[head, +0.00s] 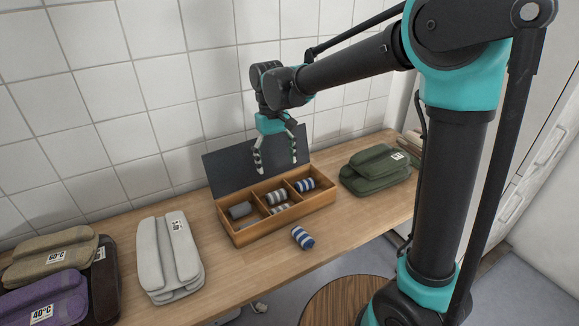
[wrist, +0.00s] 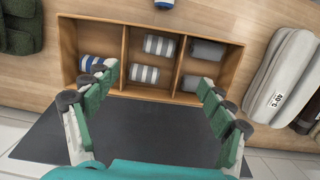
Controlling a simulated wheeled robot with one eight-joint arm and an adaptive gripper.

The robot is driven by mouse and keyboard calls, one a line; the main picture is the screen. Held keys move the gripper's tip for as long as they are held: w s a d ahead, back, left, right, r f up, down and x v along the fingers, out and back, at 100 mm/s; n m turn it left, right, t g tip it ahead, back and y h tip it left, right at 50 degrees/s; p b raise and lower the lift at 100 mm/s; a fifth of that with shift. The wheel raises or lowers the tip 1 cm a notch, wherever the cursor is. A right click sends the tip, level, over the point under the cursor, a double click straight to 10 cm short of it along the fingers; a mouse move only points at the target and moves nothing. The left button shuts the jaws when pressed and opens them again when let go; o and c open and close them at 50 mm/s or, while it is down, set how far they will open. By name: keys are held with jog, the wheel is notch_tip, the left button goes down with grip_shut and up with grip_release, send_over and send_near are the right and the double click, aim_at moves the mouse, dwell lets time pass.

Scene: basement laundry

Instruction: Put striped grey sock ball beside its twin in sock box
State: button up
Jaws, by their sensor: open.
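The wooden sock box (head: 290,219) stands open on the bench, its dark lid (head: 228,172) raised at the back. Two grey-and-white striped sock balls lie in its middle compartment: the back one (head: 275,197) and the front one (head: 281,208). The wrist view shows both, one nearer the lid (wrist: 143,73) and one nearer the box front (wrist: 159,45); they lie close together. My gripper (head: 276,165) is open and empty above the box. In the wrist view its fingers (wrist: 154,88) are spread wide, with nothing between them.
Plain grey sock balls (wrist: 208,50) fill one side compartment; a blue-striped one (head: 305,185) lies in the other. Another blue-striped ball (head: 303,238) lies on the bench before the box. Folded pale towels (head: 170,258) and green towels (head: 375,170) flank the box.

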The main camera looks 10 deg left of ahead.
jog(key=s+d+f+m+t, duration=0.2)
jog(key=s+d+f, duration=0.1)
jog(key=d, duration=0.8)
jog(key=s+d+f+m+t, duration=0.1)
jog(key=s+d+f+m, duration=0.2)
jog(key=d, duration=0.8)
jog(key=s+d+f+m+t+y, duration=0.1)
jog(key=s+d+f, duration=0.3)
jog(key=d, duration=0.7)
notch_tip(320, 180, down, 2)
jog(key=shift+f+m+t, duration=0.1)
jog(key=shift+m+t, duration=0.7)
